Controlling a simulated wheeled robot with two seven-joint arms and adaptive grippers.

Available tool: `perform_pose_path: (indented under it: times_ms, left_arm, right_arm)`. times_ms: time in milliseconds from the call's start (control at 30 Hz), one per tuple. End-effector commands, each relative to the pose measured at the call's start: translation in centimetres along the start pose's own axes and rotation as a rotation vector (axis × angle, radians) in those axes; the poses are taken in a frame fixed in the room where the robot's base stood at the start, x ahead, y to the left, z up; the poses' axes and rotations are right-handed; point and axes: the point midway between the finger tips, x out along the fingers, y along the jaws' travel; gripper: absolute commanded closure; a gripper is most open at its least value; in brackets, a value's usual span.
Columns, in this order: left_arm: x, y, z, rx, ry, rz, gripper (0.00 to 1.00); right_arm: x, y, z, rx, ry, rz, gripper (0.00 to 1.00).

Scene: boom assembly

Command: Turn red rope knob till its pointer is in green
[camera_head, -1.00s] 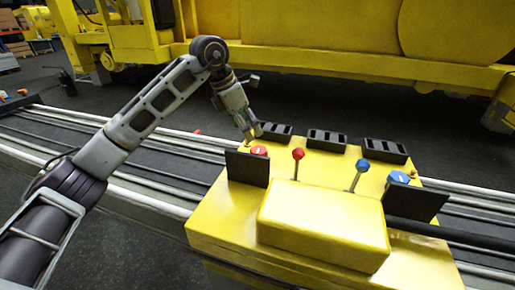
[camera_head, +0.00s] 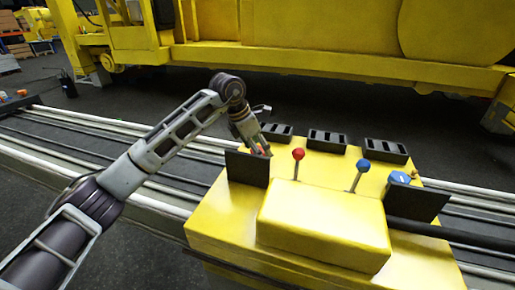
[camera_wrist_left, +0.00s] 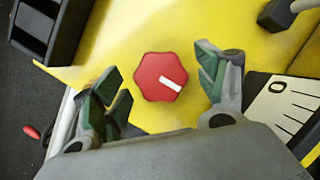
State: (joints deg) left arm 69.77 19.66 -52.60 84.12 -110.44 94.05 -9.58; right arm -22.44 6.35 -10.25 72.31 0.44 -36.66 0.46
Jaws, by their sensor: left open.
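The red rope knob (camera_wrist_left: 158,77) sits on the yellow console (camera_head: 222,207). It is a red lobed disc with a white pointer mark aimed to the lower right in the left wrist view. My left gripper (camera_wrist_left: 163,85) is open, with one green-padded finger on each side of the knob and a gap to both. In the head view the left gripper (camera_head: 262,150) is at the knob and hides most of it. A dial plate (camera_wrist_left: 285,108) with a white scale and a yellow part shows at the right edge of the wrist view; no green is visible on it. My right gripper is not in view.
A red-topped lever (camera_head: 298,154) and a blue-topped lever (camera_head: 363,165) stand on the console. A blue knob (camera_head: 399,178) is at its right. Black panels (camera_head: 247,168) rise at the left and right, and black slotted boxes (camera_head: 327,139) line the back.

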Motion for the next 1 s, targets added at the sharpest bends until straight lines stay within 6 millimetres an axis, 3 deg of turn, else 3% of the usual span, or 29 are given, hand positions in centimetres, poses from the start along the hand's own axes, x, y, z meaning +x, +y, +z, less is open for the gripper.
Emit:
perform_pose_path:
  times_ms: [200,533,1000]
  left_arm:
    - [-0.01,0.01,0.01,0.000,0.000,0.000,0.30]
    - [-0.04,0.02,0.01,0.000,0.000,0.001,0.72]
    - [-0.06,0.05,0.00,-0.049,0.000,0.023,0.72]
  right_arm:
    - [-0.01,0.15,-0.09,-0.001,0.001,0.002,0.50]
    - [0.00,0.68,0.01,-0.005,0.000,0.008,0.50]
    - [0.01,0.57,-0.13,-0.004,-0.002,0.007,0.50]
